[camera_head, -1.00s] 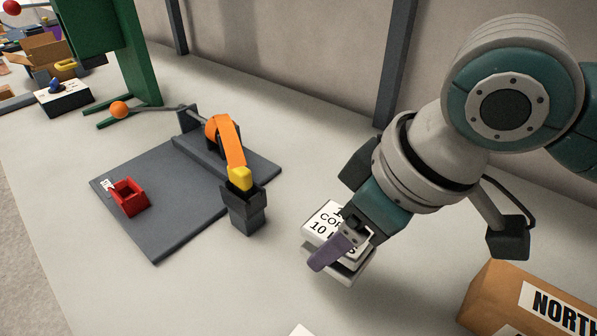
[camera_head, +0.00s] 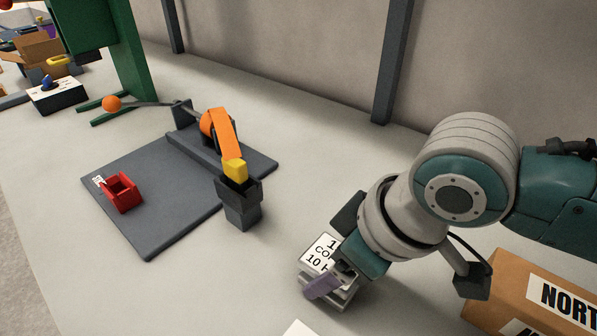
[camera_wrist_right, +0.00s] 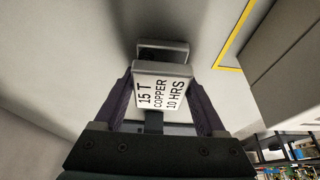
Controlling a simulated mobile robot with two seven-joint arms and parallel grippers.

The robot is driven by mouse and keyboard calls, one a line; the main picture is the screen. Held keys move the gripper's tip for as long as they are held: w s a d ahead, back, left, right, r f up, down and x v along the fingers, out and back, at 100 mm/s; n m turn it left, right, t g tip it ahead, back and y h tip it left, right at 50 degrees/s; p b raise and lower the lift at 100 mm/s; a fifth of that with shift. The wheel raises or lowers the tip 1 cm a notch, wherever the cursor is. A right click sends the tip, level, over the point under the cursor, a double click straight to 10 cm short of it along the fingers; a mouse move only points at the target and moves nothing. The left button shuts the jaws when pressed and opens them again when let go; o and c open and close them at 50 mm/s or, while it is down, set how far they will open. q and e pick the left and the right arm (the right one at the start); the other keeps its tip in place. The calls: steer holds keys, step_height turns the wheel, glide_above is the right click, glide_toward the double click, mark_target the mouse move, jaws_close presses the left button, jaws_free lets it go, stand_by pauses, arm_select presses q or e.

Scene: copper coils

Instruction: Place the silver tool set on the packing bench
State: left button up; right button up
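The silver tool set (camera_head: 343,291) is a small pale block with a white label reading "15 T COPPER 10 HRS". It also shows in the right wrist view (camera_wrist_right: 163,70). My right gripper (camera_head: 325,284) has purple fingers, one on each side of the block in the wrist view (camera_wrist_right: 163,88), and it is shut on it. The block is over the light grey bench top (camera_head: 290,215); whether it touches the surface I cannot tell. Nothing names this surface as the packing bench. My left gripper is not in view.
A brown carton marked "NORT" (camera_head: 505,290) stands at the lower right. A green stand (camera_head: 130,60) is at the back left. Bench near the rear wall is clear.

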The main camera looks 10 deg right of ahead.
steer(key=o, duration=0.4)
steer(key=shift+c, duration=0.2)
steer(key=p+v, duration=0.4)
steer(key=v, duration=0.7)
steer(key=s+a+r+m, duration=0.1)
steer(key=s+a, duration=0.1)
steer(key=s, duration=0.3)
steer(key=s+d+f+m+h, duration=0.1)
steer(key=s+d+m+h, duration=0.1)
steer(key=s+d+m, duration=0.2)
steer(key=s+d, duration=0.3)
steer(key=s, duration=0.1)
steer(key=shift+d+f+m+h, duration=0.2)
steer(key=shift+d+m+h, duration=0.1)
steer(key=shift+d, duration=0.05)
steer(key=shift+s, duration=0.1)
